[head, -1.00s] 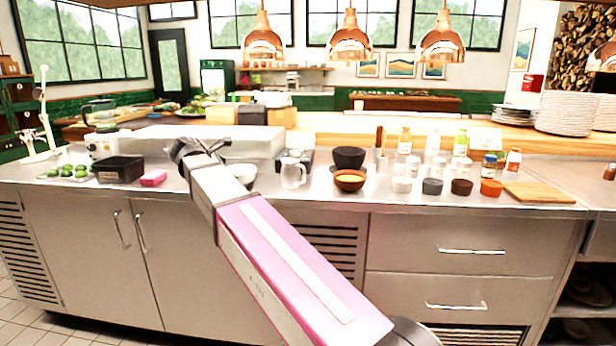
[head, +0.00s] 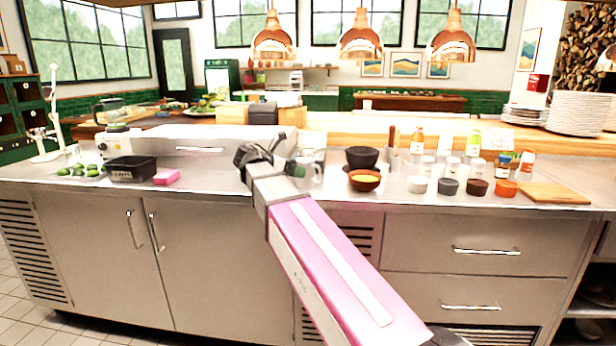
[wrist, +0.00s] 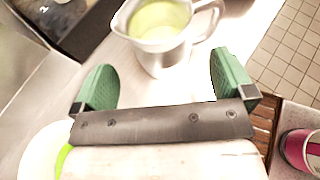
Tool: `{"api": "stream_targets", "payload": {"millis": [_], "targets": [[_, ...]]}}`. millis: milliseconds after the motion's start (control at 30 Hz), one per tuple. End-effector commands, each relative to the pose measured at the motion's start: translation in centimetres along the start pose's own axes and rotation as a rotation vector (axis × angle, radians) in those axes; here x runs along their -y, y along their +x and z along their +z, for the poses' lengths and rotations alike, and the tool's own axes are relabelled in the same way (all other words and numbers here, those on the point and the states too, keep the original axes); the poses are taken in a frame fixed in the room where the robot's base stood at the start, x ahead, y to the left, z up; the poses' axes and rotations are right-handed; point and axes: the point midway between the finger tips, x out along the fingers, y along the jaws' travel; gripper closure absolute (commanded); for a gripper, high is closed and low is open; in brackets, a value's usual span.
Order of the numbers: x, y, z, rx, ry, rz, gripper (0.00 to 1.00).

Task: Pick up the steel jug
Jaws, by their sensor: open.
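The steel jug (head: 314,176) stands on the steel counter and is partly hidden behind my gripper in the head view. In the wrist view the jug (wrist: 158,52) is upright with its mouth open, pale yellow-green inside, and its handle on the right. My gripper (wrist: 163,66) is open, with its green-padded fingers wide apart. The jug lies just past the fingertips, roughly between them, and nothing is gripped. In the head view my gripper (head: 272,163) is just left of the jug, above the counter.
A black tray (head: 132,170), a pink sponge (head: 166,176) and limes (head: 85,171) lie to the left. An orange-filled bowl (head: 364,180) and a black bowl (head: 361,157) stand right of the jug. A white bowl (wrist: 36,150) shows at lower left in the wrist view.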

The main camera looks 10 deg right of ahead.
Motion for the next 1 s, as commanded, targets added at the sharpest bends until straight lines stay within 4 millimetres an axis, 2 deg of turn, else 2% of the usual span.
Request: {"api": "stream_targets", "payload": {"millis": [333, 600, 767, 800, 1000], "targets": [[0.2, 4.3, -0.4, -0.001, 0.0, -0.001, 0.0], [0.2, 4.8, -0.3, -0.001, 0.001, 0.0, 0.0], [0.2, 4.8, -0.3, -0.001, 0.001, 0.0, 0.52], [0.2, 4.7, -0.3, -0.001, 0.001, 0.0, 0.58], [0.2, 4.7, -0.3, 0.0, 0.001, 0.0, 0.58]]}}
